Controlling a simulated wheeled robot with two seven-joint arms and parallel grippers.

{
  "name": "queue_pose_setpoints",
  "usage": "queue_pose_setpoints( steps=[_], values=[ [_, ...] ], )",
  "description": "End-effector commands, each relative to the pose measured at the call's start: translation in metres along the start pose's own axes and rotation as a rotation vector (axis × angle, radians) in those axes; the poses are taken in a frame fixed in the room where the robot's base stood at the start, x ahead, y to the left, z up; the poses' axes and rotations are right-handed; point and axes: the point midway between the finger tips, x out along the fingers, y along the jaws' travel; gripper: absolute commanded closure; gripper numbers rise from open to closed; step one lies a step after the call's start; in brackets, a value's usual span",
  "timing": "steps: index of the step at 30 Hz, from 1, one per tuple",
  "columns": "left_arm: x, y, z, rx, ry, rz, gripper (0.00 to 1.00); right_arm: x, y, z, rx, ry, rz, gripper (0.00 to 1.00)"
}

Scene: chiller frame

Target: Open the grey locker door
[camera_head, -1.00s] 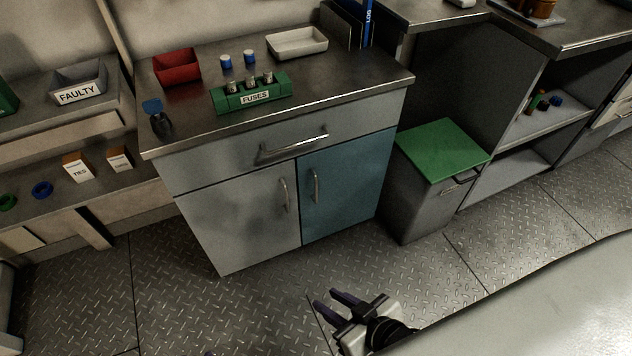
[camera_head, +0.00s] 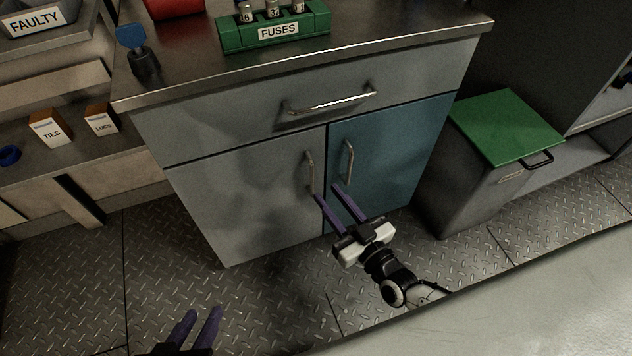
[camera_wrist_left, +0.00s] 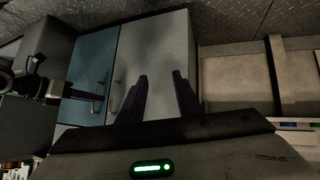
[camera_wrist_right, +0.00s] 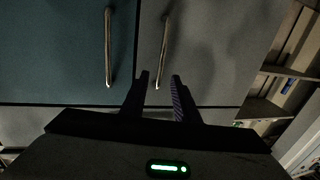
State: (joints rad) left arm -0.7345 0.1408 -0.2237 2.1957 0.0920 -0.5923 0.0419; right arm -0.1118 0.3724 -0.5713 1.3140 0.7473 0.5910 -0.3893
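The grey locker door (camera_head: 245,205) is the left door of the cabinet and looks shut. Its upright bar handle (camera_head: 310,172) is near its right edge. My right gripper (camera_head: 327,192) is open and empty, fingertips close to the handle's lower end. In the right wrist view the grey door's handle (camera_wrist_right: 164,45) lines up between the open fingertips (camera_wrist_right: 159,75); whether they surround it I cannot tell. My left gripper (camera_head: 203,312) is open and empty, low in front of the cabinet. The left wrist view shows its open fingers (camera_wrist_left: 161,76) and the grey door (camera_wrist_left: 165,45).
A teal door (camera_head: 395,150) with its own handle (camera_head: 347,162) adjoins on the right. A drawer (camera_head: 220,125) sits above both doors. A grey bin with a green lid (camera_head: 505,125) stands at right. The patterned floor (camera_head: 170,260) before the grey door is clear.

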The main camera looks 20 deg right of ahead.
Motion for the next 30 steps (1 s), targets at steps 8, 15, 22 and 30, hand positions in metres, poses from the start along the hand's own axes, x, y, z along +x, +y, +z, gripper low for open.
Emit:
queue_pose_setpoints(
  steps=[8,15,22,30],
  values=[
    [0.013,0.004,0.005,0.014,-0.035,0.023,0.69,0.049,-0.001,0.002,0.001,0.001,-0.001,0.72],
    [0.015,0.006,0.005,0.019,-0.05,0.03,0.69,0.063,-0.001,0.001,0.002,-0.001,-0.001,0.72],
    [0.015,0.006,0.005,0.019,-0.051,0.031,0.69,0.063,-0.001,0.0,0.002,-0.001,-0.001,0.72],
    [0.015,0.006,0.005,0.019,-0.05,0.031,0.69,0.063,-0.001,0.0,0.002,-0.001,-0.001,1.0]
  ],
)
